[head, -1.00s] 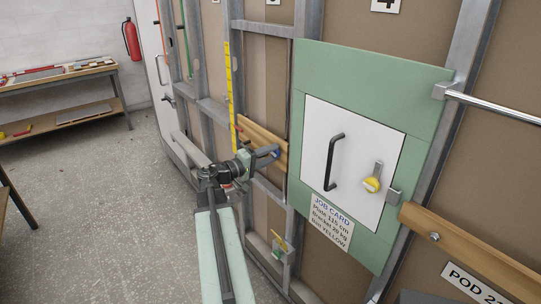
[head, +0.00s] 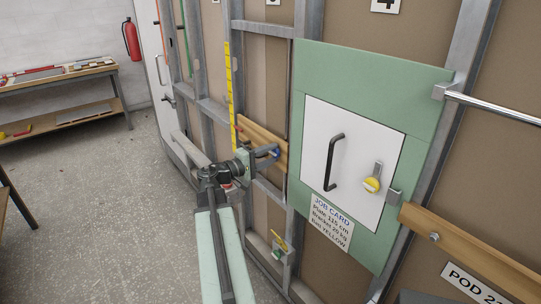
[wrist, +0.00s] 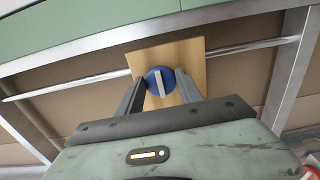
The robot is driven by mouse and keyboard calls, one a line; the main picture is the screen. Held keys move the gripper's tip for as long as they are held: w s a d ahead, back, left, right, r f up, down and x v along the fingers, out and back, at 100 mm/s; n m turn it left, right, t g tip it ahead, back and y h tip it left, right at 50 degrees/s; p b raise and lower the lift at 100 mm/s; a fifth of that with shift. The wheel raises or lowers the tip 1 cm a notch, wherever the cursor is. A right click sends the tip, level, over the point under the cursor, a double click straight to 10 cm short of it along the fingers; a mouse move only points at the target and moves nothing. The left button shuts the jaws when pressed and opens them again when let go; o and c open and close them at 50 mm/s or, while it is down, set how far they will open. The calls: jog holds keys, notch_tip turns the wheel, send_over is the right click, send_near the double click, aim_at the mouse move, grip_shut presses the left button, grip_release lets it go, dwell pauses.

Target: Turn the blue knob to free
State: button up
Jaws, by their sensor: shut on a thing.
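The blue knob (wrist: 154,76) is a round disc with a pale bar across its face, mounted on a wooden board (wrist: 192,58). In the wrist view the bar stands nearly upright. My gripper (wrist: 161,82) is shut on the knob, one dark finger at each side of it. In the head view my gripper (head: 270,152) reaches to the board on the wall, and a bit of blue shows at its fingertips. No "free" mark can be read in either view.
A white hatch (head: 350,197) with a black handle (head: 332,162) and a yellow knob (head: 372,184) is right of my gripper, in a green panel (head: 420,90). A job card (head: 331,223) hangs below. A yellow strip (head: 233,95) runs up the wall.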

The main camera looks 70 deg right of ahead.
jog(key=o, duration=1.4)
jog(key=shift+c, duration=0.2)
jog(key=shift+a, duration=0.15)
jog(key=v, duration=0.7)
jog(key=shift+w+a, duration=0.25)
jog(key=shift+a, duration=0.05)
